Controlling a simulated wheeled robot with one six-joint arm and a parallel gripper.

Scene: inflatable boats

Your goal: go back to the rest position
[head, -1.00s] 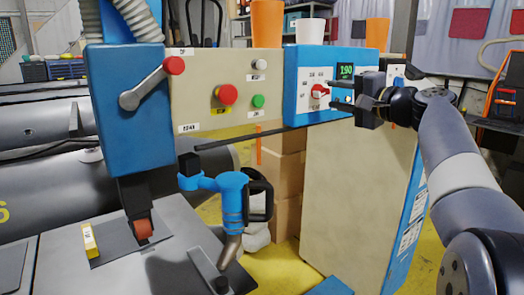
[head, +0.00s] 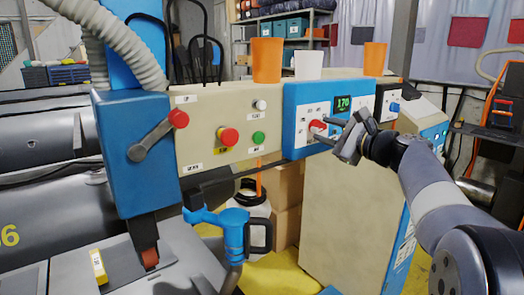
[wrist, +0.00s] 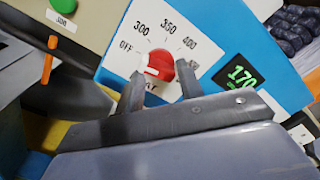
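The red dial knob (head: 317,128) sits on the blue front of the control panel (head: 300,105). My gripper (head: 322,131) is in front of the knob, its two fingers apart and pointing at it. In the wrist view the red knob (wrist: 160,66) shows just beyond and between the fingertips, with 300, 350, 400 and OFF marked around it. I cannot tell whether a finger touches it. Nothing shows held between the fingers. The green display (head: 343,103) beside the knob reads 170. My arm reaches in from the right.
A blue hot-air tool (head: 234,222) stands at the lower middle. A lever arm (head: 158,137) and red button (head: 228,137) are on the left. The panel cabinet (head: 345,215) is below my gripper.

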